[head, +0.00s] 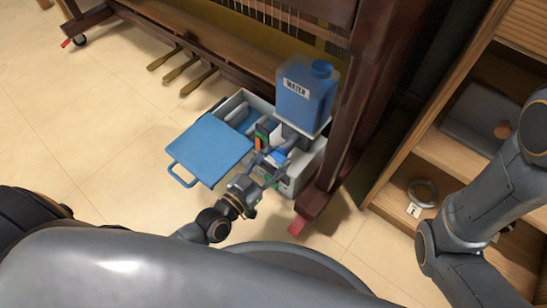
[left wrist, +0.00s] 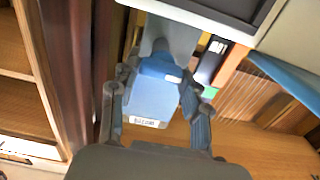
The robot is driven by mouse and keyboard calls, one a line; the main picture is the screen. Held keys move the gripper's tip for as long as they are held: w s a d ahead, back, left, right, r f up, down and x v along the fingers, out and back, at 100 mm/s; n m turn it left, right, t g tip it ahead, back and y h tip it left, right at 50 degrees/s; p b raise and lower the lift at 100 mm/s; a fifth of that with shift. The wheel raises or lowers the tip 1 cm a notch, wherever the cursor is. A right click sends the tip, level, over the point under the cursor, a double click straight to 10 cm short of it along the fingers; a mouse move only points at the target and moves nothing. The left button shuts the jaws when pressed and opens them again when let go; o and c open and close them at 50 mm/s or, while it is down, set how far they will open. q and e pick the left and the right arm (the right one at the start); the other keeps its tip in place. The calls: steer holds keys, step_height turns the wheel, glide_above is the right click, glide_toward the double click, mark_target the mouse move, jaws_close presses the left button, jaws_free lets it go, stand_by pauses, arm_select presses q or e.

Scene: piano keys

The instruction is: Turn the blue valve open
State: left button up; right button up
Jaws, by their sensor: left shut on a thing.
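The blue valve (head: 277,157) sits below the water container, on the grey box at the foot of the piano. In the left wrist view the blue valve (left wrist: 155,92) fills the space between the two fingers, with a small white label on it. My left gripper (head: 268,162) is shut on it, and it also shows in the left wrist view (left wrist: 158,80). The transparent blue container marked WATER (head: 303,98) stands upright above the valve. My right arm is at the right of the head view, but its gripper is out of view.
The grey box (head: 305,172) has a blue lid (head: 210,149) swung open to the left. Piano pedals (head: 182,70) are at the upper left. A dark wooden leg (head: 338,165) stands close to the right. A wooden shelf (head: 465,150) is farther right. The tiled floor at left is clear.

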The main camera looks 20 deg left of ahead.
stand_by(0.3)
arm_select(q)
steer(key=o, duration=1.2)
steer(key=shift+c, duration=0.2)
